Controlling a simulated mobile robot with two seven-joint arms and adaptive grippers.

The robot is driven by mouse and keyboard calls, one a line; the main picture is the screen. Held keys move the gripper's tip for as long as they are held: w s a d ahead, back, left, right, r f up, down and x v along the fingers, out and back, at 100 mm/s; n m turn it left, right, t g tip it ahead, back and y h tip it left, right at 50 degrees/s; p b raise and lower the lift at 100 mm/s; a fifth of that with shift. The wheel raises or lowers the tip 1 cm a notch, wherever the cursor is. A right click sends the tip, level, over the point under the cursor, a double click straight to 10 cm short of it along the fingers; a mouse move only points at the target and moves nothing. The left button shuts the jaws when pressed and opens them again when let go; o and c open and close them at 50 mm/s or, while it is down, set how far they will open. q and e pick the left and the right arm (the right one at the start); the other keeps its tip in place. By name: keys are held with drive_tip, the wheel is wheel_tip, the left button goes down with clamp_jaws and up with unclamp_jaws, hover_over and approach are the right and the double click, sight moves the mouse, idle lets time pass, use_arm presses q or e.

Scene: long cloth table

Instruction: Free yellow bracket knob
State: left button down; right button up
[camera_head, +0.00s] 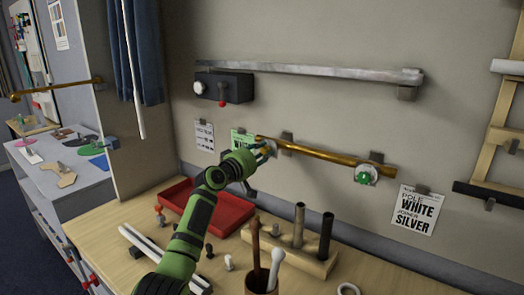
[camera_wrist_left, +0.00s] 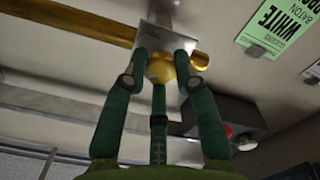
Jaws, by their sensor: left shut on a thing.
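The yellow bracket knob (camera_wrist_left: 160,70) sits at the wall bracket (camera_wrist_left: 158,35) of the golden pole, in the left wrist view. My left gripper (camera_wrist_left: 162,62) has its dark green fingers closed around the knob. In the head view my left gripper (camera_head: 266,150) reaches the left end of the golden pole (camera_head: 325,155) and largely hides the yellow knob. The pole lies along the wall, and a green knob (camera_head: 363,177) is at its right bracket. My right gripper is not in view.
A grey rail (camera_head: 310,70) and a dark box (camera_head: 224,87) with a red-tipped lever are on the wall above. A red tray (camera_head: 210,208), a wooden block with upright tubes (camera_head: 298,225), and a cup with rods (camera_head: 262,280) stand on the table below.

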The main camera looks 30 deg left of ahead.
use_arm(q)
drive_tip(key=n, duration=0.1)
drive_tip(key=n+p, duration=0.1)
drive_tip(key=n, duration=0.1)
drive_tip(key=n+p, duration=0.1)
drive_tip(key=shift+r+n, duration=0.3)
drive_tip(key=shift+n, duration=0.1)
drive_tip(key=n+p, duration=0.1)
drive_tip(key=n, duration=0.3)
drive_tip(key=shift+a+f+p, duration=0.1)
drive_tip(key=shift+p, duration=0.3)
drive_tip(key=shift+n, duration=0.3)
drive_tip(key=c, duration=1.1)
unclamp_jaws()
drive_tip(key=shift+o, duration=0.6)
drive_tip(key=shift+f, duration=0.15)
drive_tip(key=shift+s, duration=0.1)
